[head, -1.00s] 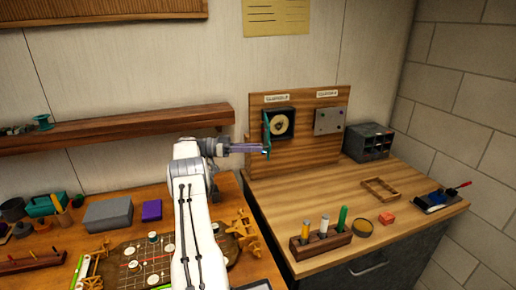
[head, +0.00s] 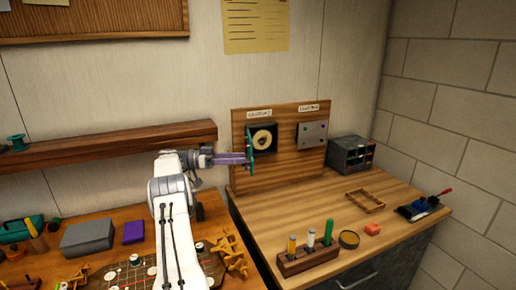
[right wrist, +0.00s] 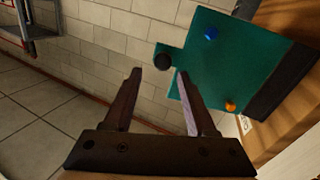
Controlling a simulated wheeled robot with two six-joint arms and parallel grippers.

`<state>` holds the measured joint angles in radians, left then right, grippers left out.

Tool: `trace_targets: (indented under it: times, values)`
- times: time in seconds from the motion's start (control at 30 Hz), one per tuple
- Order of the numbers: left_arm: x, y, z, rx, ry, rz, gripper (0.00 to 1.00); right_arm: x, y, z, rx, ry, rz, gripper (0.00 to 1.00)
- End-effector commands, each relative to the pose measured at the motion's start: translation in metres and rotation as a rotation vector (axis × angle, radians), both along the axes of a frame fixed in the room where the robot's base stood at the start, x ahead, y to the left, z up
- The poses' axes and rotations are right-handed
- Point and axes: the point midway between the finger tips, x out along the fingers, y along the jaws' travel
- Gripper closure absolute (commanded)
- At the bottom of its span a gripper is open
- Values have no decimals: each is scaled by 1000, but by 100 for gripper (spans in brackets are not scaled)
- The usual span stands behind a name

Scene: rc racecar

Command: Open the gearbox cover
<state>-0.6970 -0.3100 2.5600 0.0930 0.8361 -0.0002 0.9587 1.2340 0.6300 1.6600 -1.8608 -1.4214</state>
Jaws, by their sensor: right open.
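The gearbox (head: 262,140) is a dark square box with a round pale part inside, mounted on an upright wooden board. Its teal cover (head: 251,139) stands swung out at the box's left side, nearly edge-on, and the inside shows. In the right wrist view the cover (right wrist: 232,62) fills the upper right, with a blue and an orange dot and a dark round knob (right wrist: 162,62) at its left edge. My right gripper (head: 248,159) is open at the cover's lower part. Its fingers (right wrist: 158,76) hold nothing, and the knob appears just beyond their tips. Contact is unclear. My left gripper is not in view.
A grey plate (head: 312,134) is mounted right of the gearbox. A dark drawer unit (head: 350,153), a wooden frame (head: 365,200) and a marker rack (head: 308,259) stand on the right bench. A wall shelf (head: 105,146) is left of my arm. The bench's middle is clear.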

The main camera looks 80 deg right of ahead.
Motion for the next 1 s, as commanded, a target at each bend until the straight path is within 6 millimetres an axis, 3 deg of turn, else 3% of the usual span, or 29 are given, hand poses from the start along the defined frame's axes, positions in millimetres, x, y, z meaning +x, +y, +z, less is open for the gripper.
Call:
trace_targets:
  times: [0.13, 0.33, 0.7, 1.0]
  values:
    - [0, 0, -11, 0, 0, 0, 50, 1, 0, 25, -6, -3, 2, 43]
    - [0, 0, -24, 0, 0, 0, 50, -25, 2, 37, 0, 0, 0, 43]
    - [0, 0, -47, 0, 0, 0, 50, -94, 4, 78, -2, -1, -1, 43]
    - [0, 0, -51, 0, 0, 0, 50, -115, 4, 92, 0, 1, 1, 43]
